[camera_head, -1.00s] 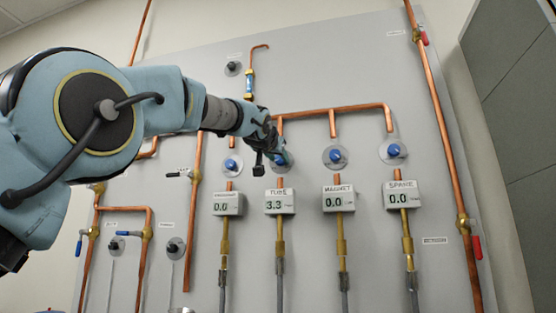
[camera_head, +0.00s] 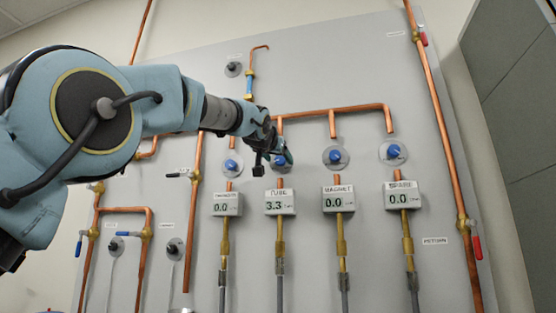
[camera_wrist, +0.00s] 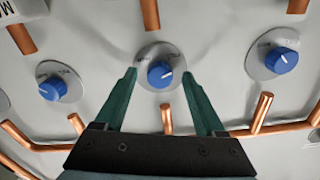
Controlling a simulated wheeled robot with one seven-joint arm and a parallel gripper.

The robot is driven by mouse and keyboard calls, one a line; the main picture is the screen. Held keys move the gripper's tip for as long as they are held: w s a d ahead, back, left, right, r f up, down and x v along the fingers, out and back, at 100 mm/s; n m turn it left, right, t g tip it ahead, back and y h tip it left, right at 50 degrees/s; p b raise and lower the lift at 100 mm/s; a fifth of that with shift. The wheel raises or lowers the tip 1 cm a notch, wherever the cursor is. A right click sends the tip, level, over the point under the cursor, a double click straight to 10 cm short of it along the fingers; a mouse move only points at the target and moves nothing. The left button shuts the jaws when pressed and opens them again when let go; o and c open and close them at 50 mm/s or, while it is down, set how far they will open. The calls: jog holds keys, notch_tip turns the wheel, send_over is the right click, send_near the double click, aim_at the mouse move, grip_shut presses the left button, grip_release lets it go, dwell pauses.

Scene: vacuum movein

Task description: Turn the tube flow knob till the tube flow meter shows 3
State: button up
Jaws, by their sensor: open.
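The tube flow meter (camera_head: 280,202) under the TUBE label reads 3.3 in the head view. The tube flow knob is mostly hidden behind my gripper (camera_head: 282,155) there. In the wrist view the blue tube flow knob (camera_wrist: 160,74) on its round grey plate lies ahead, between the two green fingers of my gripper (camera_wrist: 160,78). The fingers are open, one on each side of the knob, with clear gaps to it.
The neighbouring meters (camera_head: 226,204), magnet (camera_head: 338,199) and spare (camera_head: 402,195) read 0.0. Similar blue knobs flank the tube knob, including the magnet knob (camera_head: 335,156) and spare knob (camera_head: 393,151). A copper pipe (camera_head: 330,110) runs above them.

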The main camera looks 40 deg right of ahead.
jog(key=b+v, duration=0.4)
jog(key=v, duration=0.6)
jog(key=shift+a, duration=0.25)
jog(key=shift+s, duration=0.1)
